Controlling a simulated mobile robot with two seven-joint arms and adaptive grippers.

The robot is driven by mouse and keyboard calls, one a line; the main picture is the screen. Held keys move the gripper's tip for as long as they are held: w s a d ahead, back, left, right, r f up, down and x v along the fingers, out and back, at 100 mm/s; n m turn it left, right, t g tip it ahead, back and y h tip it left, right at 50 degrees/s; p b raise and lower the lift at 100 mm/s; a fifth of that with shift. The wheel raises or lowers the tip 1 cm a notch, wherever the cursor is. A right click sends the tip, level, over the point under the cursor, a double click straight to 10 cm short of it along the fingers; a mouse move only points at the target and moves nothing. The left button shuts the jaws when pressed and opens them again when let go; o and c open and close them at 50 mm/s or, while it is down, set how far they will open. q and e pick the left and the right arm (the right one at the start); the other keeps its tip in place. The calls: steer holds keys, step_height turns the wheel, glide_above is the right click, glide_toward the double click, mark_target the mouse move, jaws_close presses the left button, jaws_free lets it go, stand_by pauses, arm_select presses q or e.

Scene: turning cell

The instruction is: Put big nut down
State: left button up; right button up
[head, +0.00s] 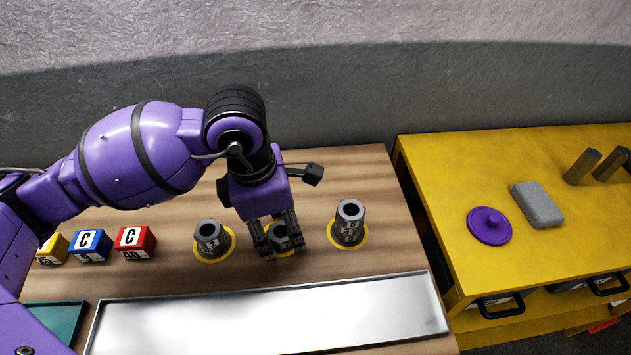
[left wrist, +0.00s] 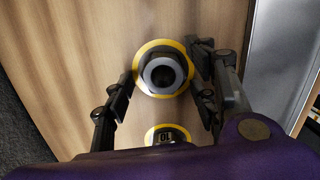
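A dark grey nut with a round hole, which I take for the big nut (head: 280,236), sits at the middle yellow ring of the wooden bench. It also shows in the left wrist view (left wrist: 162,74), inside its yellow ring. My left gripper (head: 277,240) points down over it, with one finger on each side. In the left wrist view the left gripper (left wrist: 160,88) is open, with gaps between both fingers and the nut. The fingers partly hide the nut in the head view. My right gripper is in neither view.
Grey numbered pieces stand on yellow rings to the left (head: 211,242) and right (head: 348,225) of the nut. A silver tray (head: 270,318) lies in front. Coloured blocks (head: 134,242) sit at left. A yellow cabinet (head: 560,248) stands at right.

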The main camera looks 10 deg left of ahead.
mark_target(271, 232)
arm_select(q)
steer(key=shift+r, duration=0.3)
step_height(271, 232, up, 12)
steer(key=a, duration=0.1)
steer(key=shift+s+a+f+p, duration=0.15)
steer(key=shift+s+p, duration=0.15)
steer(key=shift+p, duration=0.1)
